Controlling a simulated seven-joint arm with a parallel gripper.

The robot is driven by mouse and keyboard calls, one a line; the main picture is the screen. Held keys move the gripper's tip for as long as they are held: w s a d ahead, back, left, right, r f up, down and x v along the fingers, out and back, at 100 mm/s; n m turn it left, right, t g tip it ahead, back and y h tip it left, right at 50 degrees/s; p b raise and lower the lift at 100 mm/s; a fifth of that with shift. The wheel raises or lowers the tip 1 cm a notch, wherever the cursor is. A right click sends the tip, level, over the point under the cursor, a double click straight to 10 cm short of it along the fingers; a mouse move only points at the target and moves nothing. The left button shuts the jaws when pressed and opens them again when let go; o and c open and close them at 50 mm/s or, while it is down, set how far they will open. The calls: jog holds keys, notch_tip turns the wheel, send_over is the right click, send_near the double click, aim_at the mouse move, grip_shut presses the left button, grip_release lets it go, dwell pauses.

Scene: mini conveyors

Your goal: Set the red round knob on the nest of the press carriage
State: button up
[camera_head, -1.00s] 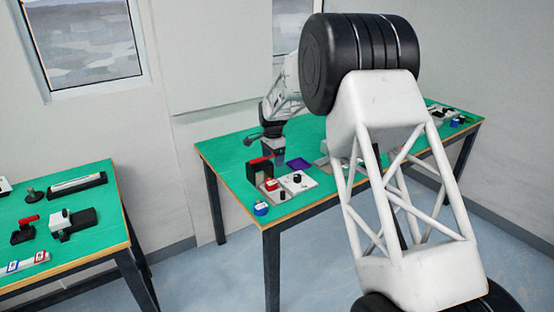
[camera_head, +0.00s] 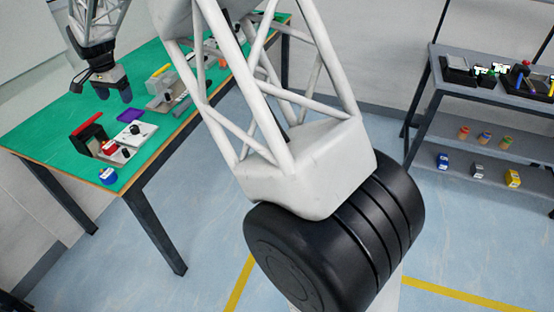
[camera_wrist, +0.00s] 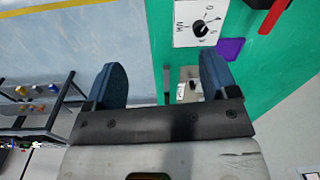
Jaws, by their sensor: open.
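My gripper (camera_head: 114,94) is open above the green table in the head view, with nothing between its blue-grey fingers in the wrist view (camera_wrist: 161,66). A small red part (camera_head: 109,147) sits beside a black block with a red top (camera_head: 88,132) near the table's front left; it is too small to tell whether it is the round knob. A grey device with a yellow top (camera_head: 160,84) stands right of my gripper. I cannot tell whether it is the press; no carriage nest shows clearly. In the wrist view, a grey device (camera_wrist: 186,92) lies partly behind the right finger.
A white panel with a black dial (camera_head: 143,132) and a purple pad (camera_head: 131,115) lie on the table (camera_head: 40,125). A blue-and-white piece (camera_head: 108,176) stands near the front corner. A grey shelf unit (camera_head: 470,93) with small coloured parts stands at the right. My arm hides part of the table.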

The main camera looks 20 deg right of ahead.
jog(key=s+d+r+n, duration=0.1)
jog(key=s+d+r, duration=0.3)
jog(key=s+d, duration=0.35)
jog(key=s+d+r+n+t, duration=0.1)
jog(key=s+d+r, duration=0.3)
jog(key=s+d, duration=0.3)
jog(key=s+d+r+n, duration=0.1)
jog(key=s+d+r, duration=0.35)
jog(key=s, duration=0.45)
jog(key=s+d+f+n, duration=0.1)
jog(key=s+d, duration=0.2)
jog(key=s, duration=0.7)
jog(key=s+d+f+n, duration=0.1)
jog(key=s+d, duration=0.3)
jog(key=s, duration=0.6)
jog(key=s+d+f+n+t, duration=0.1)
jog(key=s+d+f+n, duration=0.1)
jog(key=s, duration=0.8)
jog(key=shift+d+f, duration=0.6)
jog(key=shift+d, duration=0.55)
